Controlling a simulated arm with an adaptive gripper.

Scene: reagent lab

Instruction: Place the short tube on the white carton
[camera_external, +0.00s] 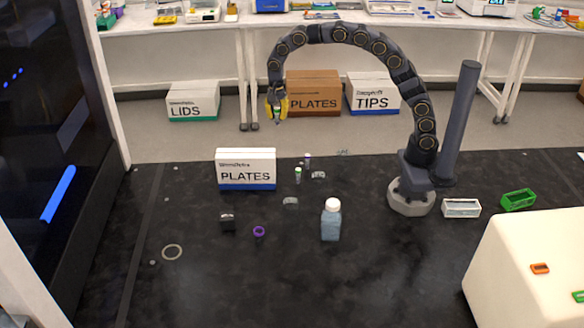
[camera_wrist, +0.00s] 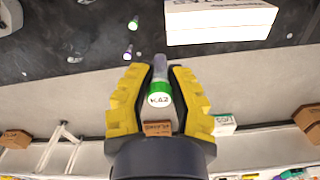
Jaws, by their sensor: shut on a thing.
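My gripper (camera_external: 277,103) is raised high above the black bench, with yellow fingers. In the wrist view my gripper (camera_wrist: 158,75) is shut on a tube (camera_wrist: 160,93) with a green cap marked with dark letters and a greyish body. The held tube (camera_external: 277,113) also shows between the fingers in the external view. The white carton (camera_external: 232,157), labelled PLATES with a blue lower band, stands on the bench below and left of my gripper. In the wrist view the carton (camera_wrist: 222,22) is at the upper right, apart from the tube.
A blue bottle (camera_external: 331,222), a purple ring (camera_external: 259,231) and a small black block (camera_external: 228,222) are in front. The front bench area is mostly clear.

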